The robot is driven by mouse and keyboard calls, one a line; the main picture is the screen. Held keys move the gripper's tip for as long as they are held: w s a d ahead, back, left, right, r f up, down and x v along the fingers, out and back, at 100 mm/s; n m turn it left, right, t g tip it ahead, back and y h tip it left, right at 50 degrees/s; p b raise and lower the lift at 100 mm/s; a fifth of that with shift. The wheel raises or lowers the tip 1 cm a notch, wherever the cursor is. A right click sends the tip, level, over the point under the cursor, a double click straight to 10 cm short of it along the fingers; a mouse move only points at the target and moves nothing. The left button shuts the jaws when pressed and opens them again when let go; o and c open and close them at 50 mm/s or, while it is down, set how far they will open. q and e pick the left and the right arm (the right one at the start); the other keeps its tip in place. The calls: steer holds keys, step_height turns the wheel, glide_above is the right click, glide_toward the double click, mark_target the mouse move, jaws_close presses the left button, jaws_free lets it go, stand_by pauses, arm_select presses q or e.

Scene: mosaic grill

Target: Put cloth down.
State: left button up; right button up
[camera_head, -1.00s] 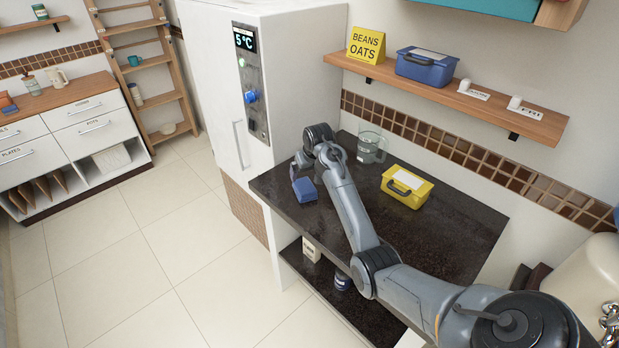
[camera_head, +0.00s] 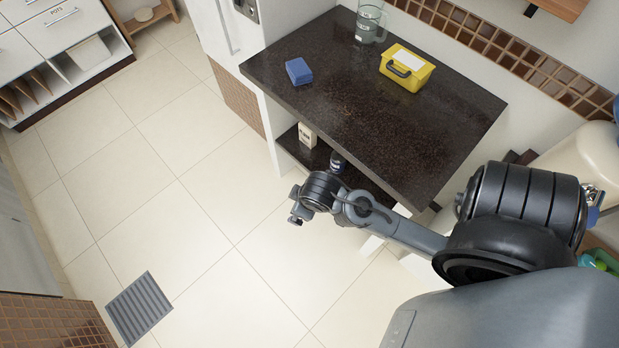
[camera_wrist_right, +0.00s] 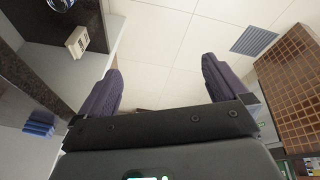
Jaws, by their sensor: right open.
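The blue cloth (camera_head: 299,71), a small folded block shape, lies on the dark countertop (camera_head: 400,135) near its left end. It also shows in the right wrist view as a layered blue stack (camera_wrist_right: 40,125) at the left. My right gripper (camera_head: 295,214) is well away from it, out past the counter's front edge with floor beneath it. In the right wrist view the two fingers (camera_wrist_right: 158,88) are wide apart with nothing between them. My left gripper is not in view.
A yellow box (camera_head: 406,68) and a clear jug (camera_head: 370,24) stand at the back of the counter. A white carton (camera_head: 307,135) and a dark jar (camera_head: 337,161) sit on the shelf below. The tiled floor is open, with a grey grate (camera_head: 140,308).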

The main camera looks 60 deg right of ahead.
steer(key=s+a+r+y, duration=0.1)
steer(key=s+a+r, duration=0.1)
steer(key=s+a, duration=0.3)
steer(key=shift+a+n, duration=0.15)
steer(key=shift+n, duration=0.15)
steer(key=shift+s, duration=0.1)
step_height(320, 180, up, 27)
steer(key=p, duration=2.7)
steer(key=shift+r, duration=0.1)
